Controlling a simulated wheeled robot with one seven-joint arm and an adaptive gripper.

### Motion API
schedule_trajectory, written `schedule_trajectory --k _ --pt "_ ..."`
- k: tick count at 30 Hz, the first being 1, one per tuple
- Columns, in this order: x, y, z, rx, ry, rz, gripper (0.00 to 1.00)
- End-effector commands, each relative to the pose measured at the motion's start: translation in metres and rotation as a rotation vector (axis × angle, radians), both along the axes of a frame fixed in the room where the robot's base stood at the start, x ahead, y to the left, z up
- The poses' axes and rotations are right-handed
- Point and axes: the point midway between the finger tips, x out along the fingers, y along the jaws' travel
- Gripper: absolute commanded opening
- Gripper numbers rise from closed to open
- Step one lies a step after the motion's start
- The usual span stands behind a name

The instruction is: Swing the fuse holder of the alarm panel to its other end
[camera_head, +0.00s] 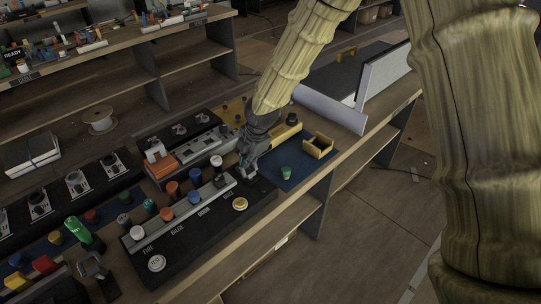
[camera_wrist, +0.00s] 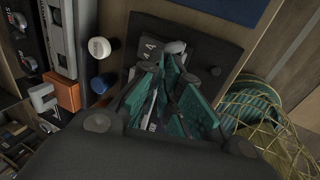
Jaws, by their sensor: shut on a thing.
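In the wrist view the gripper's teal-padded fingers (camera_wrist: 175,103) are closed together over the dark panel end (camera_wrist: 208,38). They are shut on the fuse holder, which they mostly hide. A small grey rounded piece (camera_wrist: 175,47) shows just beyond the fingertips. The holder's exact angle cannot be told.
Orange, blue and white knobs stand close along the panel's back side. An orange block (camera_head: 161,164) sits behind them. Floor is open at the lower right.

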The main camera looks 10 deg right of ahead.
Motion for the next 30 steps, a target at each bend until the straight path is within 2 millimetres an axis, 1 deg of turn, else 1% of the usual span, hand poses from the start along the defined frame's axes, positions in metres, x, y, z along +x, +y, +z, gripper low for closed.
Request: schedule_trajectory --k 1,2,6,7,12,20,23,26,30 --pt "-0.005 0.017 -0.008 0.006 0.004 0.024 0.00" --pt "-0.003 0.014 -0.006 0.005 0.002 0.019 0.04" --pt "-0.003 0.009 -0.004 0.005 0.000 0.013 0.29" --pt "-0.002 0.008 -0.004 0.005 0.001 0.011 0.34" --pt "-0.002 0.004 -0.003 0.004 0.000 0.006 0.34" --pt "-0.002 0.005 0.001 0.004 -0.003 0.008 0.34" --pt "-0.003 0.004 0.009 0.004 -0.004 0.009 0.34" --pt "-0.006 0.001 0.021 0.004 -0.004 0.009 0.34" --pt "-0.012 -0.004 0.044 0.005 -0.004 0.008 0.34"
